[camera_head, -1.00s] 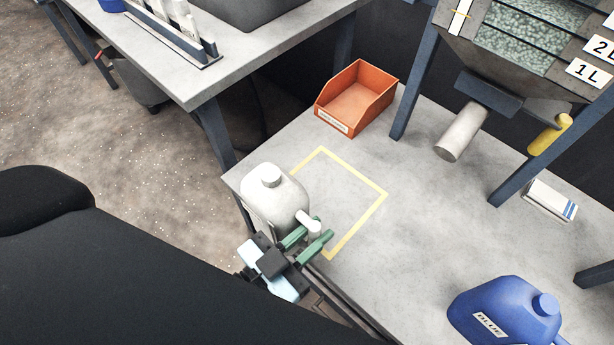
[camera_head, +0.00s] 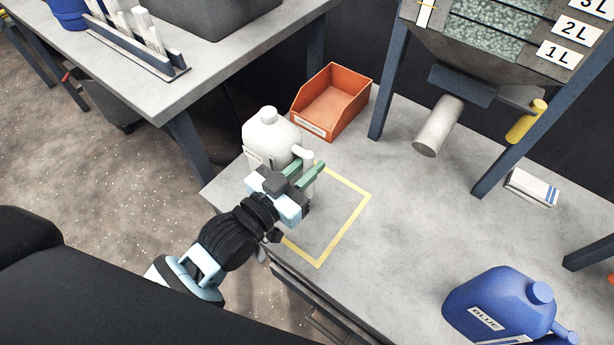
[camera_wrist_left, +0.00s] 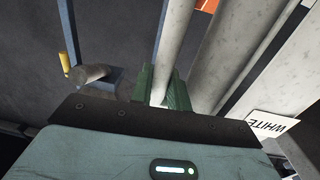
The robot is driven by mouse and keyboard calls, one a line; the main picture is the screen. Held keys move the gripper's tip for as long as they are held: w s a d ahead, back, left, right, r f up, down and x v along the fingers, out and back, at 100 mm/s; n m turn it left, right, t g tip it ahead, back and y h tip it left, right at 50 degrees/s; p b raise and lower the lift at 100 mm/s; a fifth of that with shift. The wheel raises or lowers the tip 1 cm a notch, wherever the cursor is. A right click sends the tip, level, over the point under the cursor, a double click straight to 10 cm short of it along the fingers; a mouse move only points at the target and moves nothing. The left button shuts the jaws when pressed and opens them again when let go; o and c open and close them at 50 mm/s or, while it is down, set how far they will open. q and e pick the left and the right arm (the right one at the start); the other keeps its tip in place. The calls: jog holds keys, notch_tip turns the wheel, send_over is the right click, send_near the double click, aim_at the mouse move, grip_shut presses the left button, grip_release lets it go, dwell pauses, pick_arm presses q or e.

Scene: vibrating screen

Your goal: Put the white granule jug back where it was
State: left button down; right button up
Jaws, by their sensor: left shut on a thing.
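The white granule jug (camera_head: 270,137) is upright at the table's left side, over the back-left part of a yellow taped outline (camera_head: 345,234). I cannot tell whether its base touches the table. My left gripper (camera_head: 312,176) is shut on the jug's handle, at its right side. In the left wrist view the green fingers (camera_wrist_left: 163,88) close around the pale handle, with the jug's WHITE label (camera_wrist_left: 272,125) to the right. The jug and gripper hide part of the outline. My right gripper is not in view.
An orange bin (camera_head: 332,102) stands close behind the jug. A blue jug (camera_head: 497,306) is at the front right. The screen machine's legs (camera_head: 389,82) and a grey spout (camera_head: 438,126) stand at the back right. The table's middle is clear.

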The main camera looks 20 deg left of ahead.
pick_arm(q)
jog(key=shift+f+b, duration=0.65)
jog(key=shift+f, duration=1.05)
jog(key=shift+f, duration=0.15)
jog(key=c, duration=1.3)
grip_release()
jog(key=shift+c, duration=0.2)
jog(key=shift+s+a, duration=0.1)
jog(key=shift+s, duration=0.1)
jog(key=p+v, duration=0.1)
jog(key=v, duration=1)
jog(key=shift+s, duration=0.3)
jog(key=shift+a, duration=0.1)
